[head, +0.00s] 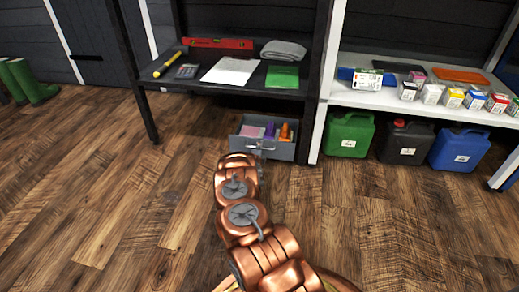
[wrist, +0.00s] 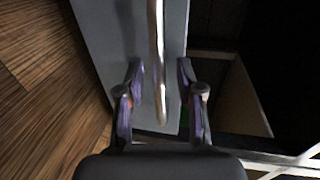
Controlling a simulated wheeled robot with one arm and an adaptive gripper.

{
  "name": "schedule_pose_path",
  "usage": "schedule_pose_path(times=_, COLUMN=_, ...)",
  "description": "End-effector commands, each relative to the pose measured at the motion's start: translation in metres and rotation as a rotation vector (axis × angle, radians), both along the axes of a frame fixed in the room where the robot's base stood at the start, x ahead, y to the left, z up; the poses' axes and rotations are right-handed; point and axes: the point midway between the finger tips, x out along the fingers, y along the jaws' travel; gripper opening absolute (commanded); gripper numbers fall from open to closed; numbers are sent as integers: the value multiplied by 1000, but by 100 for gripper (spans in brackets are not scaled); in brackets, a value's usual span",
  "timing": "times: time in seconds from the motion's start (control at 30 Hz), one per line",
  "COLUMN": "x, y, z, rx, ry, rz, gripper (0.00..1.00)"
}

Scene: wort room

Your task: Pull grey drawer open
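The grey drawer (head: 282,151) under the dark desk stands partly open in the head view. Its inside shows a pink item, a purple item and orange items. In the wrist view the drawer's grey front (wrist: 105,30) fills the upper middle, with its bar handle (wrist: 156,35) running up the picture. My gripper (wrist: 160,66) has its two fingers apart, one on each side of the handle. Gaps show between the fingers and the bar, so it looks open. In the head view my arm's end covers the left part of the drawer front, and the fingers cannot be made out.
The desk (head: 205,83) above holds a red level, a calculator, paper, a green book and a grey cloth. At right, a white shelf (head: 380,98) carries several small boxes, with green, black and blue canisters below. Green boots (head: 30,82) stand far left. The wooden floor in front is clear.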

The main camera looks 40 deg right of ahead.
Motion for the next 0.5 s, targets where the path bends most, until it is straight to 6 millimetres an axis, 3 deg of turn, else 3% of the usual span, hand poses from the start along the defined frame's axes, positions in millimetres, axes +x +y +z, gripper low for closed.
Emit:
schedule_pose_path(times=0.03, x=0, y=0, z=0, rx=0, ry=0, rz=0, gripper=37)
schedule_pose_path(times=0.4, x=0, y=0, z=0, rx=0, ry=0, rz=0, gripper=0)
schedule_pose_path(times=0.5, x=0, y=0, z=0, rx=0, ry=0, rz=0, gripper=0)
